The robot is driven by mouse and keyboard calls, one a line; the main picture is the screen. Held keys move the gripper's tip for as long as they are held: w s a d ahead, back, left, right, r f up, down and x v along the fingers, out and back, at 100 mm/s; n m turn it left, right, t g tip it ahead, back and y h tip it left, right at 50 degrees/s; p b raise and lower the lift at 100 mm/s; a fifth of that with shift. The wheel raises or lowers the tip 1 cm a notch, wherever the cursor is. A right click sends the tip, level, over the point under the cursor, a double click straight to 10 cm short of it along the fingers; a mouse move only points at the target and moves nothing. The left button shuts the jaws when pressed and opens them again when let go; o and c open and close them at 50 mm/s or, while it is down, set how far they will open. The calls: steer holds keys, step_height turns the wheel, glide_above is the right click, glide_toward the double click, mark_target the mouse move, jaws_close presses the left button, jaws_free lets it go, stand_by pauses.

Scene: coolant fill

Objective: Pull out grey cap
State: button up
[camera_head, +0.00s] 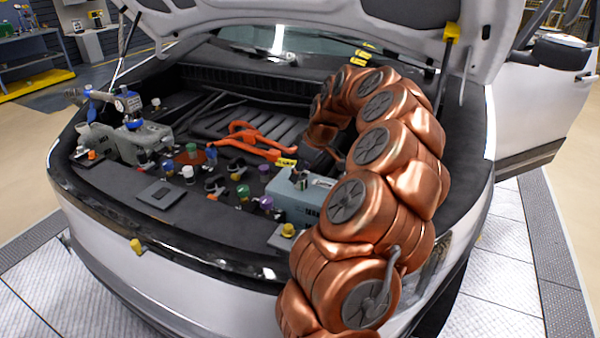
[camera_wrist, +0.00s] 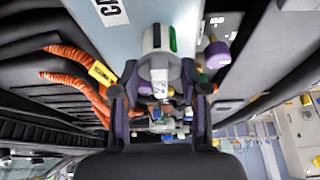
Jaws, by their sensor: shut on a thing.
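In the wrist view my gripper (camera_wrist: 160,84) reaches in among the engine bay parts, with one dark finger on each side of a grey cap (camera_wrist: 160,68). It is shut on this cap. A round white, black and green piece (camera_wrist: 158,38) is directly beyond the cap, close against it. Whether the cap is seated or free cannot be told. In the head view my copper arm curves down into the bay and its bulk hides the gripper.
A blue-grey box (camera_head: 308,203) stands beside the arm; it also shows in the wrist view (camera_wrist: 112,32). Orange hoses (camera_head: 245,140), coloured caps (camera_head: 193,150) and a blue-handled tool (camera_head: 128,103) are to its left. The raised hood (camera_head: 330,18) overhangs the bay.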

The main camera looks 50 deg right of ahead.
steer(key=shift+r, duration=0.15)
steer(key=shift+r+p, duration=0.3)
steer(key=shift+r, duration=2)
